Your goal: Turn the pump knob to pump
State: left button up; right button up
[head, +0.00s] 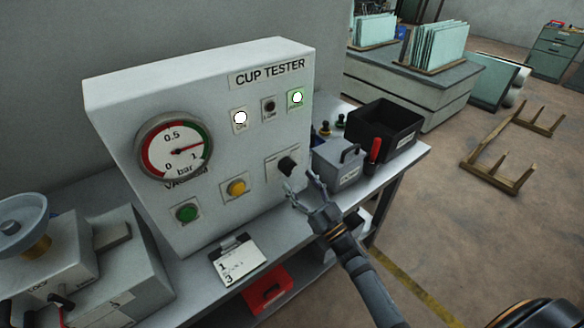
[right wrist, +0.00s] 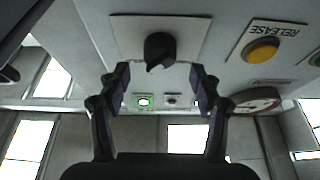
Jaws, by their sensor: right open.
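The black pump knob (head: 287,166) sits on a light plate at the lower right of the white CUP TESTER panel (head: 215,100). In the right wrist view the knob (right wrist: 160,48) is at the top centre, with its pointed end toward the gripper. My right gripper (head: 301,184) is open in front of the panel, just below and right of the knob in the head view. In the right wrist view its two fingers (right wrist: 160,76) stand either side of the knob's line, apart from it. The knob's plate lettering is not readable. My left gripper is not in view.
A vacuum gauge (head: 174,148), a yellow button (head: 236,187) and a green button (head: 187,213) share the panel. Two lamps (head: 240,118) (head: 297,97) glow. A grey box (head: 338,170) and black bin (head: 383,128) stand right of the panel.

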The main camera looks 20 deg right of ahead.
aim_at(292, 172)
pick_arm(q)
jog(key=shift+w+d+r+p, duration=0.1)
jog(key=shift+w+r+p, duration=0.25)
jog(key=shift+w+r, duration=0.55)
pick_arm(e)
jog(key=x, duration=0.4)
jog(key=shift+r, duration=0.1)
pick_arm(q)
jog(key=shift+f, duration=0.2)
pick_arm(e)
jog(key=c, duration=1.1)
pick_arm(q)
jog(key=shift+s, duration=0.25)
pick_arm(e)
jog(key=shift+c, duration=0.2)
